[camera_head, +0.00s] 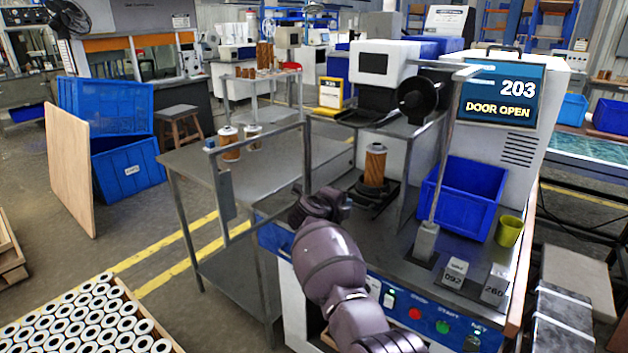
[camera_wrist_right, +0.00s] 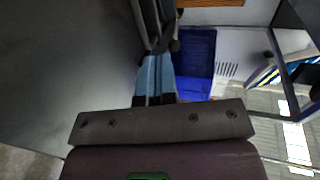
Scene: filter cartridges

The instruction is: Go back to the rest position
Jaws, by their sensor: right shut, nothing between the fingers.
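My right arm reaches up from the bottom of the head view, and its right gripper (camera_head: 322,204) is over the front left edge of the test machine. The gripper is shut and empty. It is apart from a brown filter cartridge (camera_head: 375,166) that stands upright on the machine's black fixture, up and right of it. The right wrist view shows my dark wrist and, near its top, dark finger parts. My left gripper is in neither view.
The open door frame (camera_head: 225,190) stands left of the gripper. A screen (camera_head: 503,95) reads "203 DOOR OPEN". A blue bin (camera_head: 466,197) and a yellow cup (camera_head: 509,231) stand right. Two cartridges stand on the grey side table (camera_head: 193,163). Many white-ended cartridges fill the bottom left.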

